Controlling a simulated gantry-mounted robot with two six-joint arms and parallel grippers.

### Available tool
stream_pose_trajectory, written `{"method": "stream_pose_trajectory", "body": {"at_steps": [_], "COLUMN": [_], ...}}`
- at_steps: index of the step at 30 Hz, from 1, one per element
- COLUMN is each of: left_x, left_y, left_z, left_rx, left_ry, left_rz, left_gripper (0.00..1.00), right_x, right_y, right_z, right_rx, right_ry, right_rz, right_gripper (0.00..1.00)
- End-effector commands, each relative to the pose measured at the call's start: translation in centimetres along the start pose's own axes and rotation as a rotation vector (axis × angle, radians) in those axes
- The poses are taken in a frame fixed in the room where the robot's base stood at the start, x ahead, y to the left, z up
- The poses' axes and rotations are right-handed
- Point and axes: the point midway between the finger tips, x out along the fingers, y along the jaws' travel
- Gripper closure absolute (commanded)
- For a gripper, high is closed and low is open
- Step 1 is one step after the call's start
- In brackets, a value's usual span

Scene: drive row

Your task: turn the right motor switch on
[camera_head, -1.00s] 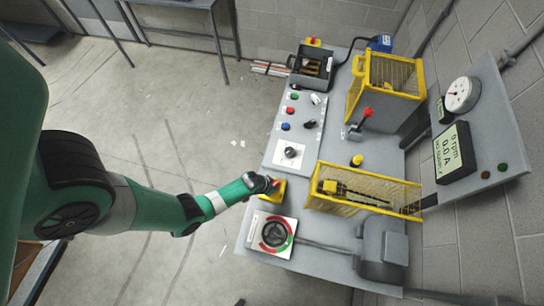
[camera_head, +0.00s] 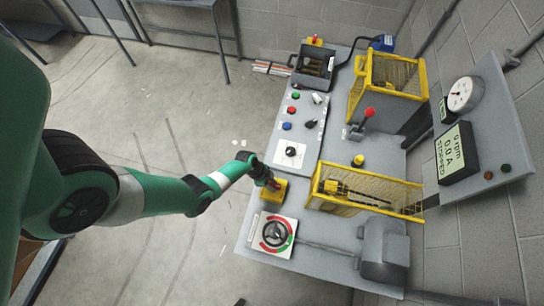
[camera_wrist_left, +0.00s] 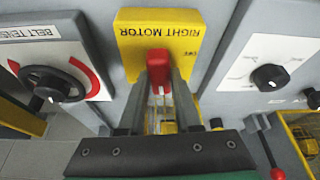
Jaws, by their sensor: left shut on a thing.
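The right motor switch is a yellow plate (camera_wrist_left: 185,38) with a red handle (camera_wrist_left: 158,62) in the left wrist view. Its "RIGHT MOTOR" label reads upside down there, with small lettering, seemingly "OFF", beside the handle. In the head view the yellow plate (camera_head: 273,193) sits near the bench's left edge. My left gripper (camera_wrist_left: 160,88) is shut on the red handle, one finger on each side. The left gripper (camera_head: 271,184) hides most of the handle in the head view. My right gripper is not in view.
A belt tension dial (camera_head: 276,235) stands just below the switch, and a knob plate (camera_head: 291,152) just above. A yellow mesh guard (camera_head: 365,190) and a grey motor (camera_head: 384,250) lie to the right. The display (camera_head: 455,153) reads 0 rpm, 0.0 A, STOPPED.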

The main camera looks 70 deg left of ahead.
Motion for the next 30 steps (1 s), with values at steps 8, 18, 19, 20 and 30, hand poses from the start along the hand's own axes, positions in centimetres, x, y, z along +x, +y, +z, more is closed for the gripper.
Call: {"method": "stream_pose_trajectory", "body": {"at_steps": [8, 18, 19, 20, 30], "left_x": [0.03, 0.07, 0.07, 0.07, 0.05], "left_y": [-0.06, -0.06, -0.06, -0.05, -0.05], "left_z": [0.12, 0.16, 0.16, 0.16, 0.12], "left_rx": [0.099, 0.128, 0.128, 0.128, 0.127], "left_ry": [-0.004, -0.004, -0.004, -0.004, -0.004], "left_rz": [0.041, 0.051, 0.051, 0.051, 0.051], "left_gripper": [1.0, 1.0, 1.0, 1.0, 0.38], "right_x": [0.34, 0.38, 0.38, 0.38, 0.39], "right_y": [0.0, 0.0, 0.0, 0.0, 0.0], "right_z": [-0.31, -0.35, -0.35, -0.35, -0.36], "right_rx": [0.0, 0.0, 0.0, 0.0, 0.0], "right_ry": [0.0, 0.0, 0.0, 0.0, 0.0], "right_rz": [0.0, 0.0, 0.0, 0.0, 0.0], "right_gripper": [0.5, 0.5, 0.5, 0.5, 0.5]}}
